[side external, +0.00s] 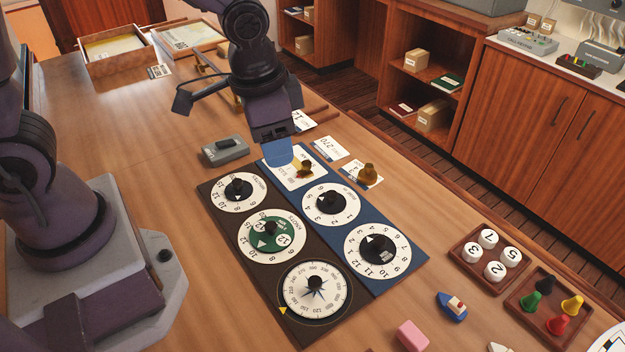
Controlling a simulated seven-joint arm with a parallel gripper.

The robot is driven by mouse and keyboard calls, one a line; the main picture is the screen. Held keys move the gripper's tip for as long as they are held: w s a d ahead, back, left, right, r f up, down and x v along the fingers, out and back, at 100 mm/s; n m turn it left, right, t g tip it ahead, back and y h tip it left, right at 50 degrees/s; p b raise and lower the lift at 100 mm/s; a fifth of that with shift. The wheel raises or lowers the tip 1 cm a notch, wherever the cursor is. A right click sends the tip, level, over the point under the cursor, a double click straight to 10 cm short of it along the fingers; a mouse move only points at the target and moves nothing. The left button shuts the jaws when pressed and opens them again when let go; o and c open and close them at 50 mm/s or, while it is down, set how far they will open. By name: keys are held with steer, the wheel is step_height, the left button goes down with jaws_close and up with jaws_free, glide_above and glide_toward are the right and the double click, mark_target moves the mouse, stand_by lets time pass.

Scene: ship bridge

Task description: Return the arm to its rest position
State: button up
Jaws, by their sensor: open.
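My dark purple arm reaches in from the top of the side external view. My gripper (280,152) points down over the far end of the dial panels, open. A blue, partly see-through piece shows at its tip. Just right of and below it, a small brass piece (304,170) stands on a white card; I see no contact, but the gap is hard to judge. The brown dial panel (262,262) and the blue dial panel (349,228) lie side by side, with round white dials and black knobs.
A grey switch box (225,151) sits left of my gripper. Another brass piece (368,174) stands on a card to the right. A number-token tray (466,254) and a peg tray (520,301) lie front right. Wooden trays (115,70) stand at the far left.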

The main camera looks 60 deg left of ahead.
steer(key=s+a+r+n+t, duration=0.2)
steer(key=s+a+r, duration=0.1)
steer(key=s+r, duration=0.2)
steer(key=s+a+r+n+t, duration=0.1)
steer(key=s+a+r+t, duration=0.1)
steer(key=r, duration=0.6)
steer(key=s+a, duration=0.1)
steer(key=s, duration=0.1)
steer(key=shift+s+a+n, duration=0.3)
steer(key=shift+s+n, duration=0.1)
